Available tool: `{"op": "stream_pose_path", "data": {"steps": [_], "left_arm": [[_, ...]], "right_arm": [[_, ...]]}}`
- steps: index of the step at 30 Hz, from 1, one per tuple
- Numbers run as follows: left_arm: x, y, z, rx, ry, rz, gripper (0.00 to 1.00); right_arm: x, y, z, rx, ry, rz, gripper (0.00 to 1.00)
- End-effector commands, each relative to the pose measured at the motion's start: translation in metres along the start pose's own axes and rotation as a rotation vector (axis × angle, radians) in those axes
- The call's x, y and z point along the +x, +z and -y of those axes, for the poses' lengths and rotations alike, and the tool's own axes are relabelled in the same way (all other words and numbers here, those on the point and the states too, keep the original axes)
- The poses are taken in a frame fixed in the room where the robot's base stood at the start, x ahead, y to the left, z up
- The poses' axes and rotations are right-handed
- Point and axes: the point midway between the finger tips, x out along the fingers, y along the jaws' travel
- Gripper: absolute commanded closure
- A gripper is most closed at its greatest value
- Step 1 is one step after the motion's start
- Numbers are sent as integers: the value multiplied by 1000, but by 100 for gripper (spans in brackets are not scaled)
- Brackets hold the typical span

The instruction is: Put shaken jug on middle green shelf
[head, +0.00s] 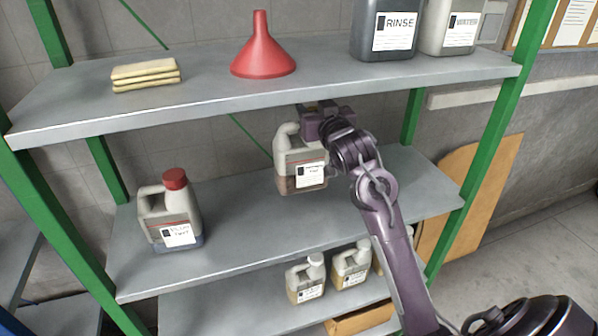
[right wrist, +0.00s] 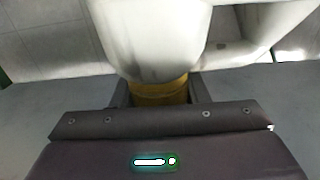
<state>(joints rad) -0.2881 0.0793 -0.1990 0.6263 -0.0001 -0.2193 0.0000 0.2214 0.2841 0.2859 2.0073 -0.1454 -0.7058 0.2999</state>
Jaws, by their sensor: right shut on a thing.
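A pale translucent jug (head: 301,171) with a white label and brownish liquid is over the back part of the middle grey shelf (head: 255,225) of the green-framed rack. It is upright or nearly so; I cannot tell if its base touches the shelf. My right gripper (head: 318,118) is shut on the jug's top, which it hides in the head view. In the right wrist view, the jug's whitish body (right wrist: 160,40) fills the upper middle, with a yellow part between the fingers (right wrist: 160,95). My left gripper is out of view.
A red-capped jug (head: 171,212) stands at the middle shelf's left. The upper shelf (head: 200,100), close above my gripper, holds yellow cloths (head: 146,76), a red funnel (head: 262,50) and RINSE (head: 388,28) and WATER (head: 450,25) jugs. Small jugs (head: 305,278) stand below. The middle shelf's centre front is clear.

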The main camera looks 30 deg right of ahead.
Motion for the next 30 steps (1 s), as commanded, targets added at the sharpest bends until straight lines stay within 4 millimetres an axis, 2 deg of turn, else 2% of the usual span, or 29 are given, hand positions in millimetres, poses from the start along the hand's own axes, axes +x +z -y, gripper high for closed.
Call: {"op": "stream_pose_path", "data": {"steps": [3, 8, 13, 18, 22, 28, 29, 30], "left_arm": [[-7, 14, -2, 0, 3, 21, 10], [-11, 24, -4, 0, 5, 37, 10], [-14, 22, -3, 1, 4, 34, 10], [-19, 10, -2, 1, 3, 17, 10], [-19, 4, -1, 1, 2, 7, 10], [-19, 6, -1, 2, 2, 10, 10], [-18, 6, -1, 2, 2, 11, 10], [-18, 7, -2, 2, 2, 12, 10]], "right_arm": [[0, 22, 0, 3, 0, 3, 100], [0, 42, 0, 2, 1, -1, 100], [0, 58, 0, 1, 0, -1, 100], [0, 80, 0, 3, 1, -1, 100], [-1, 84, 0, 1, 0, -5, 100], [0, 84, 0, 1, 0, -5, 100], [0, 87, 0, 1, 0, 1, 57], [0, 87, 0, 1, 0, 0, 51]]}}
